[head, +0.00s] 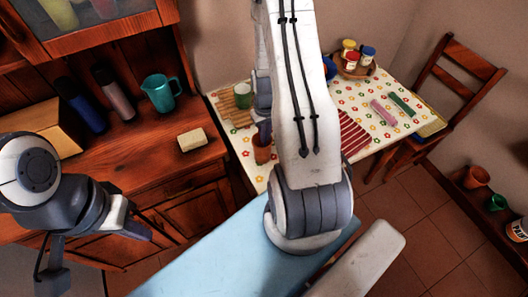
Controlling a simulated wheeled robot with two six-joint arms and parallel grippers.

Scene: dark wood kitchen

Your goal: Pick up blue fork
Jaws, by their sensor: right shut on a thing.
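I cannot make out a blue fork in the head view. My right arm rises through the middle of the picture and hides part of the table. The lower part of my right gripper (262,132) shows beside the arm, at the table's left side, just over a terracotta cup (262,154). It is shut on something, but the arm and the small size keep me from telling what. My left gripper (92,250) is at the lower left, with its fingers wide apart and empty, in front of the wooden cabinet.
The table (245,165) holds a green cup (242,95), jars on a wooden tray (352,72), a red striped cloth (353,134), and pink and green items. The cabinet top bears a teal pitcher (160,93), bottles and a pale block (192,139). A chair (462,75) stands right.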

